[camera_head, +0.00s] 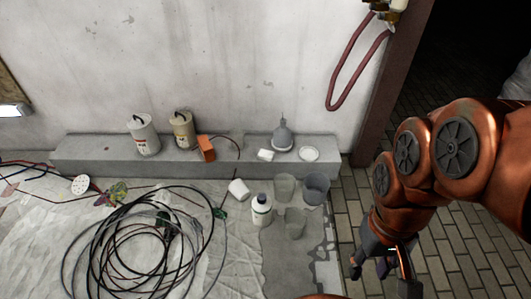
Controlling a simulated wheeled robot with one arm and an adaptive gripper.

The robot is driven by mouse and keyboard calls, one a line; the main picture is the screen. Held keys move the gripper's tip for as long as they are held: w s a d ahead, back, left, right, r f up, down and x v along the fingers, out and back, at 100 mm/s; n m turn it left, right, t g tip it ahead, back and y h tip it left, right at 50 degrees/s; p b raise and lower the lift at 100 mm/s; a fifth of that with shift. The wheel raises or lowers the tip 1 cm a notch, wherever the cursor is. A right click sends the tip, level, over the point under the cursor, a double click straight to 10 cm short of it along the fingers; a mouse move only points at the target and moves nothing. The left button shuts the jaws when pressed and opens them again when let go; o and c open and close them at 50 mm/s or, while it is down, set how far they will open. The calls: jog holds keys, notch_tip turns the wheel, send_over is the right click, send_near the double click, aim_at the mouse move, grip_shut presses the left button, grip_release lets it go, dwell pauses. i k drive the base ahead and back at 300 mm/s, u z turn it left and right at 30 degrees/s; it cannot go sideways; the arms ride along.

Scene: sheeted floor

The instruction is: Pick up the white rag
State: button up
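A small folded white cloth-like piece (266,155) lies on the grey ledge (95,158) along the wall. Another small white piece (239,190) lies on the sheeted floor in front of the ledge. I cannot tell for certain which of the two is the white rag. My gripper (370,271) hangs at the lower right over the brick paving, well right of both white pieces and touching neither. Its dark fingers look spread, with nothing visible between them.
A grey flask-like vessel (283,136), a white dish (308,154), an orange block (206,148) and two canisters (143,135) stand on the ledge. A white bottle (261,210) and grey cups (316,188) stand on the floor. Coiled black cables (103,262) cover the left floor.

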aim_at(264, 154)
jog(key=u, duration=1.15)
jog(key=i, duration=1.25)
jog(key=u, duration=0.55)
jog(key=i, duration=1)
jog(key=z, duration=0.95)
jog(key=i, duration=0.7)
jog(key=z, duration=0.55)
